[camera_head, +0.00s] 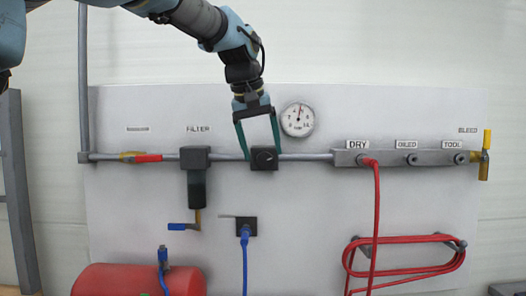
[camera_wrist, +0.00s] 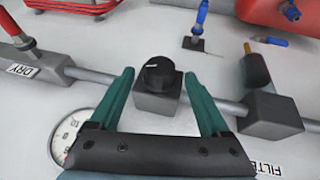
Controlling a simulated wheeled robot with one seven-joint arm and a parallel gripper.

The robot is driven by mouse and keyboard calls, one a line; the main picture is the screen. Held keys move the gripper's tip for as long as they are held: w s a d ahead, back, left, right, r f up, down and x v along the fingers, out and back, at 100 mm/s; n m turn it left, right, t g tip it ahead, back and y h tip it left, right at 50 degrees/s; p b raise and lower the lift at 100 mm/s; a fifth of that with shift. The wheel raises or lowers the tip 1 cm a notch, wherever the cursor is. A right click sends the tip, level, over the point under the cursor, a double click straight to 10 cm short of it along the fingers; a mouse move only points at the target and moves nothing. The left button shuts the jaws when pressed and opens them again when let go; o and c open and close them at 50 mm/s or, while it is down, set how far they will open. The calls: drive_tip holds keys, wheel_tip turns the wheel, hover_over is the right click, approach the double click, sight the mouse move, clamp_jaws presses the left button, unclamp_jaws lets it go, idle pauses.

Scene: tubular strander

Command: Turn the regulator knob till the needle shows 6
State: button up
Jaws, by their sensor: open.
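The regulator is a dark box on the grey pipe with a round black knob (camera_head: 264,156) on its front. The knob also shows in the wrist view (camera_wrist: 158,73), with a white mark on it. The white round gauge (camera_head: 298,119) is above and right of the regulator. Its needle points roughly straight up; the numbers are too small to read surely. In the wrist view the gauge (camera_wrist: 70,135) is partly hidden by my gripper. My gripper (camera_head: 262,156) is open, its two green fingers on either side of the regulator. I cannot tell whether they touch it.
The filter (camera_head: 195,175) hangs from the pipe to the left. The outlet manifold (camera_head: 412,158) with a red hose (camera_head: 376,210) is to the right. A blue hose (camera_head: 244,262) hangs below the regulator. A red tank (camera_head: 135,281) is lower left.

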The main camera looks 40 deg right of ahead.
drive_tip(key=shift+x, duration=1.05)
clamp_jaws()
drive_tip(key=shift+r+p, duration=0.1)
drive_tip(key=shift+p, duration=0.25)
